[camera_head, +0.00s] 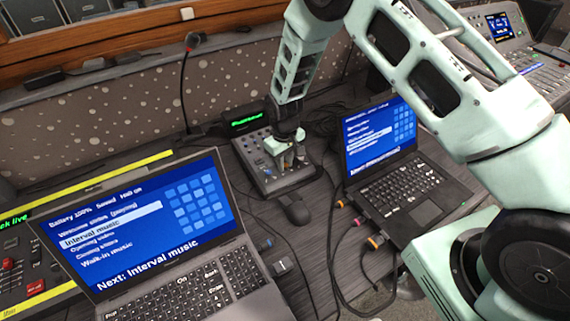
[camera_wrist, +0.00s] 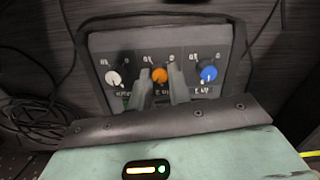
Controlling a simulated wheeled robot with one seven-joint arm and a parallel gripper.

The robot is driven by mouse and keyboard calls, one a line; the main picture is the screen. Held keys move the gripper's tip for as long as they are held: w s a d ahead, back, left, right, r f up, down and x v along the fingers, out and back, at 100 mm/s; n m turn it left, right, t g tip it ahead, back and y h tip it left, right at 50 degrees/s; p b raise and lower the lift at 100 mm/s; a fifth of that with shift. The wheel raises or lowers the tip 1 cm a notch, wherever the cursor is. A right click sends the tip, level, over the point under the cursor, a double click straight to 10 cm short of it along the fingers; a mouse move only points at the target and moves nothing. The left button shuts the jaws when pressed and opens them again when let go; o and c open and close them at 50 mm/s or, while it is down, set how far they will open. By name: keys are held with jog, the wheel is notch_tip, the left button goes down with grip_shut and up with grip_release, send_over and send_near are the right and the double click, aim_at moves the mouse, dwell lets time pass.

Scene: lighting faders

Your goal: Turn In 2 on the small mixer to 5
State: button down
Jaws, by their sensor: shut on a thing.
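The small mixer (camera_wrist: 120,42) fills the middle of the wrist view, with a white knob (camera_wrist: 113,79), an orange knob (camera_wrist: 160,75) and a blue knob (camera_wrist: 208,74) in a row. The labels by the knobs are too blurred to read surely. My gripper (camera_wrist: 161,79) has its two fingers on either side of the orange middle knob and is shut on it. The fingers hide part of the label below it. In the head view the mixer (camera_head: 262,178) stands on the desk, with my gripper (camera_head: 288,158) down over its panel; the gripped knob is hidden there.
A laptop (camera_head: 150,222) stands at the left and another laptop (camera_head: 385,165) at the right of the mixer. A black mouse (camera_head: 293,211) lies just in front of it. A small green-lit display (camera_head: 245,121) sits behind. Cables run over the desk.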

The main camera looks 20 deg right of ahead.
jog(key=n+b, duration=0.1)
jog(key=n, duration=0.2)
jog(key=shift+n, duration=0.3)
jog(key=shift+n+t+h+b, duration=0.3)
jog(key=shift+n+b, duration=0.15)
jog(key=shift+n, duration=1.25)
jog(key=c, duration=1.3)
grip_release()
jog(key=shift+r, duration=0.1)
notch_tip(320, 180, up, 17)
jog(key=s+a+b, duration=0.1)
jog(key=b, duration=0.1)
jog(key=shift+a+r, duration=0.1)
